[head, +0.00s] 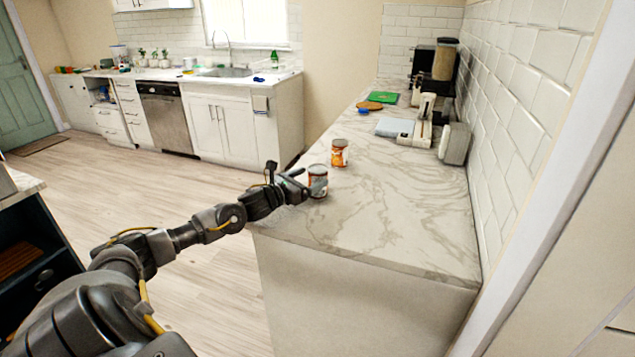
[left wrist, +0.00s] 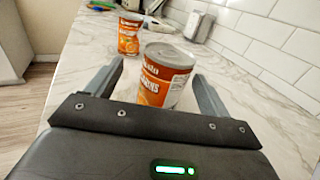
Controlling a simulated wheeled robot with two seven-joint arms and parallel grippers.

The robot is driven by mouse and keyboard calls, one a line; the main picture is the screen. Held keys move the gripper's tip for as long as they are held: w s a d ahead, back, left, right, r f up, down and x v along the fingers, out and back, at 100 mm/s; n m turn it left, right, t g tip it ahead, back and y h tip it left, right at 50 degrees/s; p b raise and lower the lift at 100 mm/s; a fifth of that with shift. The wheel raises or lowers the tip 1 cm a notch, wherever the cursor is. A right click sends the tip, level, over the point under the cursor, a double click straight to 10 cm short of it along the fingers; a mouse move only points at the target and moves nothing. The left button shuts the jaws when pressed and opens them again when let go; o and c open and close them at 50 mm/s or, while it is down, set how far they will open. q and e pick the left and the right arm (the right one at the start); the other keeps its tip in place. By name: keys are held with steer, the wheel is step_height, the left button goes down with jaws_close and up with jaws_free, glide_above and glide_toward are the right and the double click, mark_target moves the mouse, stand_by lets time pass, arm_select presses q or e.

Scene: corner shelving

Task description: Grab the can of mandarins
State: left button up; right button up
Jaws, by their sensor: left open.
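The can of mandarins (left wrist: 163,80) stands upright on the marble counter, with a grey lid and an orange label ending in "INS". It also shows in the head view (head: 318,181), partly hidden by my gripper. My left gripper (head: 306,187) is open at the counter's near left edge. In the left wrist view its two fingers (left wrist: 158,88) lie on either side of the can, with gaps visible. A second can with an orange label (head: 340,153) stands farther back, and shows in the left wrist view (left wrist: 130,36). My right gripper is not in view.
The marble counter (head: 400,230) is clear at its front and right. Farther back are a white appliance (head: 414,134), a grey tablet-like item (head: 394,128), a green board (head: 383,97) and a coffee machine (head: 422,62). A tiled wall (head: 510,110) bounds the right.

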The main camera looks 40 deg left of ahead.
mark_target(322, 172)
arm_select(q)
steer(key=w, duration=0.1)
steer(key=w+p, duration=0.1)
steer(key=w+d, duration=0.1)
steer(key=shift+w+r+p, duration=0.3)
steer(key=shift+w+r, duration=0.05)
steer(key=shift+w, duration=0.05)
steer(key=shift+w+d+f, duration=0.15)
steer(key=shift+w, duration=0.4)
steer(key=c, duration=1.3)
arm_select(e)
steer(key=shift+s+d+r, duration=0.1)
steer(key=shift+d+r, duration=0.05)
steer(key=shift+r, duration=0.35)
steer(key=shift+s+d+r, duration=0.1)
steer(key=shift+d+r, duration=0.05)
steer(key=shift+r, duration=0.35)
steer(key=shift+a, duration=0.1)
